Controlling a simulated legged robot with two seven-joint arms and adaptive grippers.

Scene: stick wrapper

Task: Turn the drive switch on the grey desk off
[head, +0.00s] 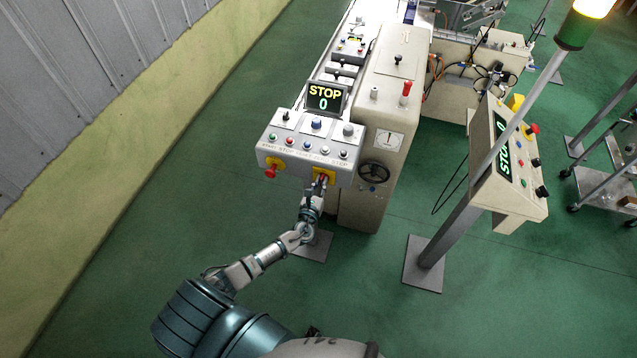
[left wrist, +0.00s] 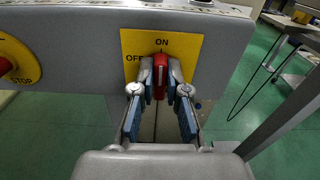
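The grey desk (head: 304,150) is a sloped control panel with a STOP 0 display. The drive switch (left wrist: 160,70) is a red knob on a yellow ON/OFF plate (left wrist: 186,46) on the desk's front face. Its white mark stands upright, toward ON; OFF is to the left. My left gripper (left wrist: 161,84) has its fingertips on both sides of the knob, closed in against it. In the head view the left gripper (head: 320,186) reaches up to the yellow plate and hides most of the switch. My right gripper is not in view.
A red stop button (left wrist: 12,62) on a yellow plate sits left of the switch. A beige machine with a handwheel (head: 374,171) stands right of the desk. A second panel on a post (head: 507,165) is farther right. Green floor is clear at left.

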